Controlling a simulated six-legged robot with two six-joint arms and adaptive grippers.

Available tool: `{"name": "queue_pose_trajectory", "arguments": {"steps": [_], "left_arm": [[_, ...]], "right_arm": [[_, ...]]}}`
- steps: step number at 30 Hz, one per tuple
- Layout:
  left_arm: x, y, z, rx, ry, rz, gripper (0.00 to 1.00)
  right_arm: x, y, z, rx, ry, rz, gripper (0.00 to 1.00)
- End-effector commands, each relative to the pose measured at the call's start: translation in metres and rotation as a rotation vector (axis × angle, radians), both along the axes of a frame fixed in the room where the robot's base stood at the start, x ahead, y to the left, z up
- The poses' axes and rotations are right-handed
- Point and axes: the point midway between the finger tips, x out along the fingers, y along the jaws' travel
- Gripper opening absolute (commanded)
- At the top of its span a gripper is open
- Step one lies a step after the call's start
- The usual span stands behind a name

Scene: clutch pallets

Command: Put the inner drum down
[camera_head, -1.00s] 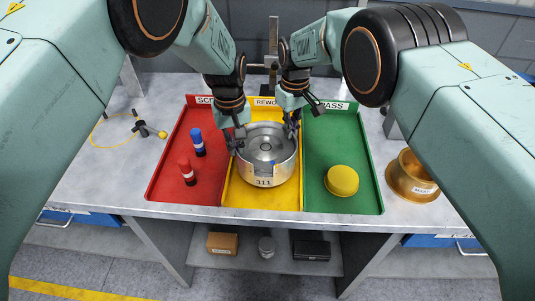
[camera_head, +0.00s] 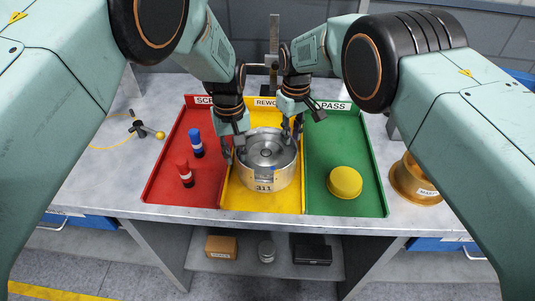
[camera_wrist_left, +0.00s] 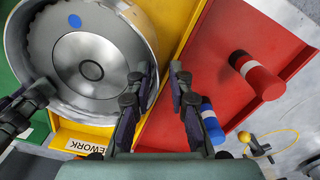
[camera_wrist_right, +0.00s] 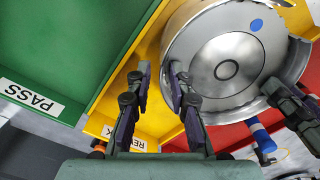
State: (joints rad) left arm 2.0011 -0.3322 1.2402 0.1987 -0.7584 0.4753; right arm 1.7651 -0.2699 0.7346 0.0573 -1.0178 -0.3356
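The inner drum (camera_head: 267,184), a round silver metal part marked 311, appears to rest upright in the yellow REWORK tray section (camera_head: 235,203). It also shows in the left wrist view (camera_wrist_left: 85,60) and in the right wrist view (camera_wrist_right: 225,70), with a blue dot on its inner face. My left gripper (camera_head: 234,152) is at the drum's left rim. Its fingers are apart, one on each side of the wall. My right gripper (camera_head: 293,127) is at the back right rim, its fingers also apart around the wall. The drum's underside is hidden.
The red SCRAP section (camera_head: 165,182) holds two markers, blue-topped (camera_head: 196,143) and red (camera_head: 185,174). The green PASS section (camera_head: 335,140) holds a yellow cap (camera_head: 345,182). A brass-coloured part (camera_head: 408,180) stands right of the trays. A small black tool with a yellow ball (camera_head: 160,135) lies left.

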Motion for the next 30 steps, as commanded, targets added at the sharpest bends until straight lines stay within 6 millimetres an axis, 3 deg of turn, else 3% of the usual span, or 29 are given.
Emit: {"name": "queue_pose_trajectory", "arguments": {"steps": [11,24,30], "left_arm": [[0.002,-0.001,0.004,-0.002,-0.007,0.001,0.28],[-0.001,-0.001,0.066,-0.001,-0.010,0.000,0.28],[-0.002,-0.001,0.077,-0.002,-0.007,0.000,0.28]], "right_arm": [[-0.002,0.002,-0.002,0.001,0.006,0.002,0.28],[-0.002,0.002,-0.002,0.000,0.007,0.003,0.28],[-0.002,0.002,0.002,0.001,0.006,0.003,0.28]]}}
